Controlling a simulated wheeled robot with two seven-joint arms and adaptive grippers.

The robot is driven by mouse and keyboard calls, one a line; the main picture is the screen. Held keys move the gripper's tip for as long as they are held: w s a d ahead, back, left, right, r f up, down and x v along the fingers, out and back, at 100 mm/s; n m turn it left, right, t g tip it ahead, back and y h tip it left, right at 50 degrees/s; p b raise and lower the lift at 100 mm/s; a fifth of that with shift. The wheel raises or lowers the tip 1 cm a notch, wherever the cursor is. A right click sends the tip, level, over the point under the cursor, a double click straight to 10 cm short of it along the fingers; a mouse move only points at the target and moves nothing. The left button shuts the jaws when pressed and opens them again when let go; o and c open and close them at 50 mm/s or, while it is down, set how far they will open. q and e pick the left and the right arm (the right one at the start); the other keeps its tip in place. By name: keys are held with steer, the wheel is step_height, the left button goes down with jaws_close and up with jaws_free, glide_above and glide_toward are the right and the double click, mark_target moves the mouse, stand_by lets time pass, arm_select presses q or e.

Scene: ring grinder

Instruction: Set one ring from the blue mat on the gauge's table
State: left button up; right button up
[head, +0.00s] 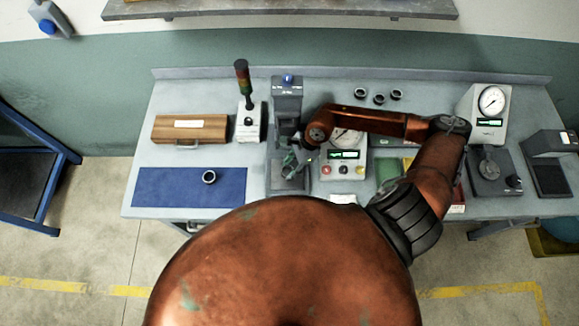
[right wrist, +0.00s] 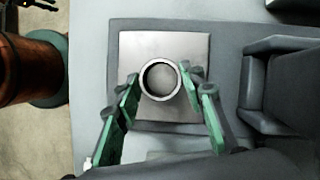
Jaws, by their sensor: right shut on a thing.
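My right gripper (head: 291,163) is low over the base of a grey column device (head: 287,92). In the right wrist view, the green fingers of this gripper (right wrist: 160,82) are shut on a metal ring (right wrist: 146,82). The ring is over a square metal plate (right wrist: 190,50) on the device's base; I cannot tell whether it touches the plate. Another ring (head: 209,177) lies on the blue mat (head: 165,190) at the left. A dial gauge (head: 491,102) stands at the right, with a dark-based unit (head: 491,175) in front. My left gripper is not seen.
A wooden box (head: 190,129) and a signal lamp stand (head: 249,122) are left of the column device. A control box (head: 343,163) is close to its right, partly behind my arm.

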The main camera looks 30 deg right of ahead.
steer(key=shift+f, duration=0.1)
steer(key=shift+f, duration=0.15)
steer(key=o, duration=1.2)
steer(key=shift+d+r, duration=0.1)
steer(key=shift+r, duration=0.25)
steer(key=shift+b+v, duration=1.4)
steer(key=shift+v, duration=4.35)
